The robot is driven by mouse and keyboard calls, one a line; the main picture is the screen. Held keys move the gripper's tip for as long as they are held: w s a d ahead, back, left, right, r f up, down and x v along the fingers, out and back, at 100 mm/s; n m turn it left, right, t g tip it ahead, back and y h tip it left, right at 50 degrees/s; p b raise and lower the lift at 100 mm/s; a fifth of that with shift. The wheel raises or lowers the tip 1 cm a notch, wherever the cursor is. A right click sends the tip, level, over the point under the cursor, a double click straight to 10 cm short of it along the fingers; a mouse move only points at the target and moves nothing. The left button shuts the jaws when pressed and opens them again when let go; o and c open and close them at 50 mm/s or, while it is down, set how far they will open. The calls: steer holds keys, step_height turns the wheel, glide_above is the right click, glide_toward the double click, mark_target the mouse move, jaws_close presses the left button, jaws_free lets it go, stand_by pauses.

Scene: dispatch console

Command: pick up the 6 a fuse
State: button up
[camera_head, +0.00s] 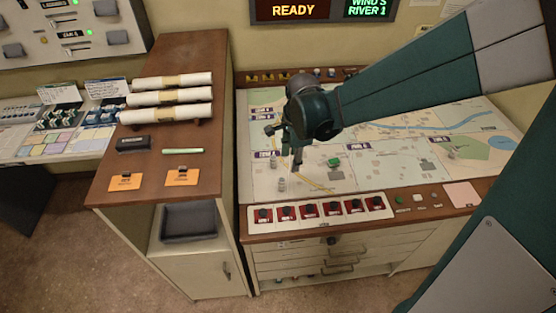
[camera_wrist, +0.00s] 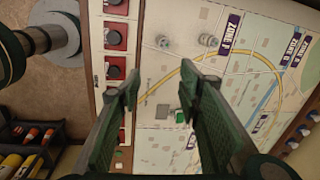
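No thing in view carries a legible 6 A mark, so I cannot tell which one is the 6 A fuse. Two small grey cylinders (camera_head: 282,185) stand on the map board (camera_head: 355,188) near its front left. In the wrist view they show as a left cylinder (camera_wrist: 163,42) and a right cylinder (camera_wrist: 208,40), above the fingertips in the picture. My gripper (camera_head: 297,158) hangs over the map, a little right of and behind the cylinders in the head view. In the wrist view my gripper (camera_wrist: 171,90) has its fingers apart, with only map between them.
A row of red-based black switches (camera_head: 320,208) borders the map's front. A small green block (camera_head: 334,162) lies right of the gripper. Left stands a wooden-topped cabinet (camera_head: 150,203) with rolled papers (camera_head: 172,98), a green stick (camera_head: 183,151) and orange tags (camera_head: 182,177).

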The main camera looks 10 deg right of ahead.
mark_target(282, 180)
steer(key=w+a+f+m, duration=0.1)
steer(key=f, duration=0.2)
steer(key=w+a+f+m+g, duration=0.1)
steer(key=f+m, duration=0.1)
steer(key=f, duration=0.1)
steer(key=w+a+f+m, duration=0.1)
steer(key=f, duration=0.2)
steer(key=shift+a+m+g, duration=0.15)
steer(key=shift+m+g, duration=0.15)
steer(key=shift+m, duration=0.1)
steer(key=shift+f, duration=0.1)
steer(key=shift+f, duration=1.15)
steer(key=shift+f, duration=0.15)
steer(key=shift+s+f+p, duration=0.1)
steer(key=shift+f+p, duration=0.2)
steer(key=shift+f, duration=2.2)
steer(key=shift+c, duration=0.5)
steer(key=c, duration=0.9)
